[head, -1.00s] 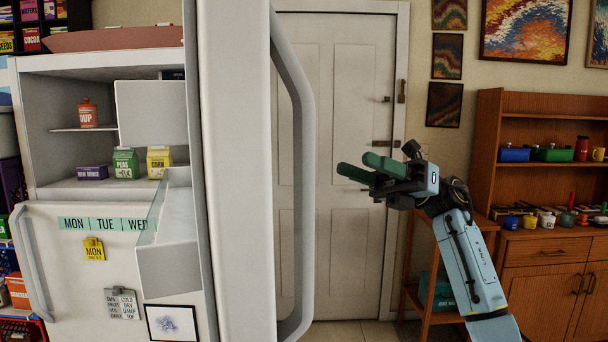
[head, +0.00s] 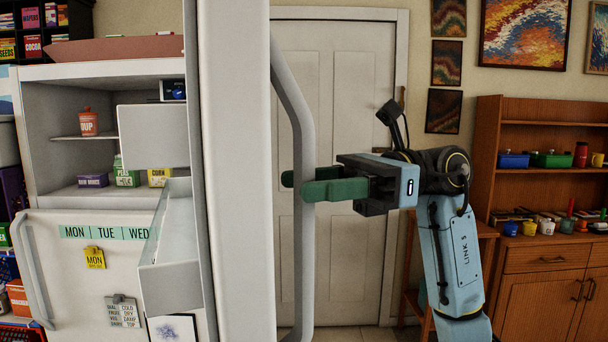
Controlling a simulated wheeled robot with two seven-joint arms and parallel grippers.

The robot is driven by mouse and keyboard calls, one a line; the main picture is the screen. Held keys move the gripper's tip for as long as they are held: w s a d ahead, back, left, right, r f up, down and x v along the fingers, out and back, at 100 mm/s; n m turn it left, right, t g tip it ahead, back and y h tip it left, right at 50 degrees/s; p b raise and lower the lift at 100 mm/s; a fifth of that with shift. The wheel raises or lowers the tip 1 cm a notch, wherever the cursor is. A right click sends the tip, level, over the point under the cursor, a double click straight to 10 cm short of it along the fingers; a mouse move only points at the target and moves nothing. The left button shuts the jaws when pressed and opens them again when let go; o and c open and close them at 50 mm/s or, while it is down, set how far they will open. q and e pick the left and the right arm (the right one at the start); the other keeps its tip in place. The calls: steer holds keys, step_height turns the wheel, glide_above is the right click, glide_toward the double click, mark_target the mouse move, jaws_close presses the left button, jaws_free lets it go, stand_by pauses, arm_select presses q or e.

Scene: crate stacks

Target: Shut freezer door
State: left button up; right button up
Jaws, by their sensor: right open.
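The freezer door (head: 238,200) stands open, seen nearly edge-on, tall and white in the middle of the head view. Its long curved handle (head: 292,95) runs down its right side. My right gripper (head: 310,184) is open at the handle, one green finger in front of the bar and the other showing past its far side; I cannot tell whether either touches it. The freezer compartment (head: 55,120) is open at the left, with a red soup box (head: 88,122), a green carton (head: 126,176) and a yellow carton (head: 159,177) inside. My left gripper is not in view.
The closed lower fridge door (head: 75,270) carries day labels and notes. A white room door (head: 345,260) stands behind. A wooden shelf unit (head: 545,255) with pots is at the right. Dark shelves with boxes (head: 30,17) are at the far left.

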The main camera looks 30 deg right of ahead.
steer(key=shift+w+a, duration=0.15)
steer(key=shift+a, duration=0.55)
jaws_close()
